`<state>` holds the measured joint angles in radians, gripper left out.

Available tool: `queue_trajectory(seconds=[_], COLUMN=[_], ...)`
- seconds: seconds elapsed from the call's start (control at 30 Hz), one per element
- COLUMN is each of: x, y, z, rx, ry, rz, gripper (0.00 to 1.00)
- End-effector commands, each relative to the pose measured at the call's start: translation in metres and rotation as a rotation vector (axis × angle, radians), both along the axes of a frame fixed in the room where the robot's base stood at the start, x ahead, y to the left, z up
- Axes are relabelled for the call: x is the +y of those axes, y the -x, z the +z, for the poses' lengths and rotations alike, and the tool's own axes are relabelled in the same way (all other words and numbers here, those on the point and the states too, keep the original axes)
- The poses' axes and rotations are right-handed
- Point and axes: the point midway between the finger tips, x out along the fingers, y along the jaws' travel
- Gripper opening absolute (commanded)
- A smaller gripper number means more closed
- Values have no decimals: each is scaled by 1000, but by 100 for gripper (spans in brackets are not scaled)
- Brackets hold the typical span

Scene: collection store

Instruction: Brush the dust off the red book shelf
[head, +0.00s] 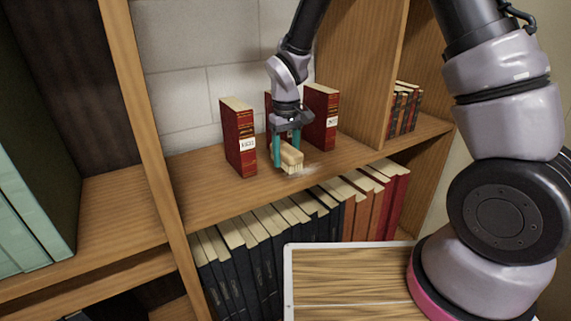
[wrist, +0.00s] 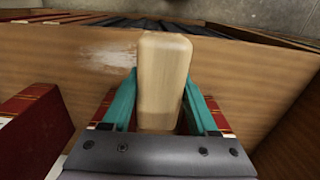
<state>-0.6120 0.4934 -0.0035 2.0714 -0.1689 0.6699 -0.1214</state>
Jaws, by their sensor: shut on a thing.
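My gripper (head: 286,150) has teal fingers and is shut on a wooden brush (head: 291,160) with pale bristles, just above or on the shelf board; contact cannot be told. The brush's wooden back (wrist: 163,80) shows between the fingers in the wrist view. The shelf board (head: 210,192) carries red books: one on the left (head: 238,140), one on the right (head: 322,118), and one partly hidden behind my gripper (head: 268,103). A pale dust patch (head: 305,171) lies at the board's front edge, right of the brush. The dust (wrist: 110,56) lies left of the brush in the wrist view.
A row of dark, orange and red books (head: 270,232) stands on the shelf below. Small books (head: 404,108) stand in the right compartment, past an upright divider (head: 394,70). Large pale green volumes (head: 20,215) stand at the left. Bare board lies left of the left red book.

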Motion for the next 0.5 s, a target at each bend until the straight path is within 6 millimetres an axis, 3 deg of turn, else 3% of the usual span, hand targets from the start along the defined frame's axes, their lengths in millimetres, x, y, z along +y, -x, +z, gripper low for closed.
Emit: queue_trajectory(seconds=[0.3,0.5], x=[-2,-3], y=[0,0], z=[29,36], rx=[-2,-1], ry=[-1,-1], rz=[-4,-6], gripper=[0,0])
